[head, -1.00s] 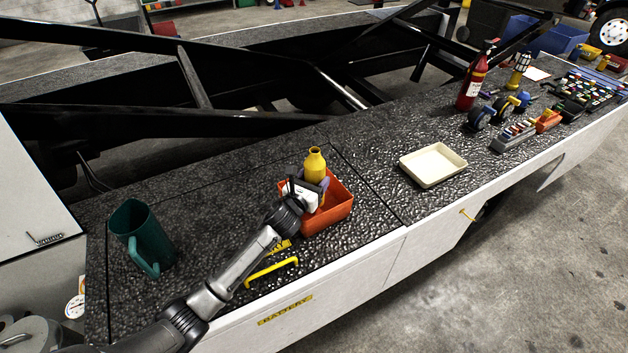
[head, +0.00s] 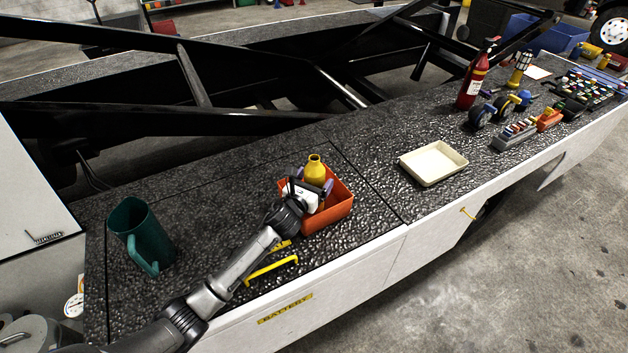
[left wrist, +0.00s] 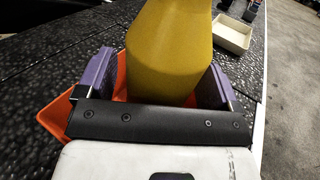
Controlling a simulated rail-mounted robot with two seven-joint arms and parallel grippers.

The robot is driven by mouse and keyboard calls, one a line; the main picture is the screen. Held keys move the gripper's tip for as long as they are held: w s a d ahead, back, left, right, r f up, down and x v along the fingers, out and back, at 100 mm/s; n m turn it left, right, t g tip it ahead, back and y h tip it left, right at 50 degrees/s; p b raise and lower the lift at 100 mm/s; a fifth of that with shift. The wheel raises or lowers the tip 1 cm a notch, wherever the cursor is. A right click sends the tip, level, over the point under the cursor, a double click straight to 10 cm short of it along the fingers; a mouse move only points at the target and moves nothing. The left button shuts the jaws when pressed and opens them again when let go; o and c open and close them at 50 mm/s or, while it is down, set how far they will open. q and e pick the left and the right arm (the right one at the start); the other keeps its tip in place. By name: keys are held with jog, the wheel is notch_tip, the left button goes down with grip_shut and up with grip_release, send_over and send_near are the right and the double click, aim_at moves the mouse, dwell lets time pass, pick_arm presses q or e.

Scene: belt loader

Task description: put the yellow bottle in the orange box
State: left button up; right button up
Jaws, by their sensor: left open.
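The yellow bottle (head: 315,172) stands roughly upright in the orange box (head: 329,219), its neck and shoulder above the rim. Its base is hidden by the box and my gripper. My left gripper (head: 310,185) is at the box with its fingers on either side of the bottle. In the left wrist view the bottle (left wrist: 169,45) rises between the two purple fingers, which stand open with a gap beside it. The orange box (left wrist: 52,117) shows below and around them. My right gripper is not in view.
A teal pitcher (head: 143,236) stands at the left of the dark textured deck. A cream tray (head: 433,164) lies to the right of the box. A red fire extinguisher (head: 473,82) stands farther right. A yellow handle (head: 271,269) is near the front edge.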

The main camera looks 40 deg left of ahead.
pick_arm(q)
jog(key=shift+r, duration=0.1)
jog(key=shift+r, duration=0.35)
jog(key=shift+s+r+p, duration=0.15)
jog(key=shift+r+p, duration=0.1)
jog(key=shift+p, duration=0.2)
jog(key=s+d+p, duration=0.1)
jog(key=s+d, duration=0.1)
jog(key=s, duration=0.9)
jog(key=shift+s, duration=0.25)
jog(key=shift+f, duration=0.1)
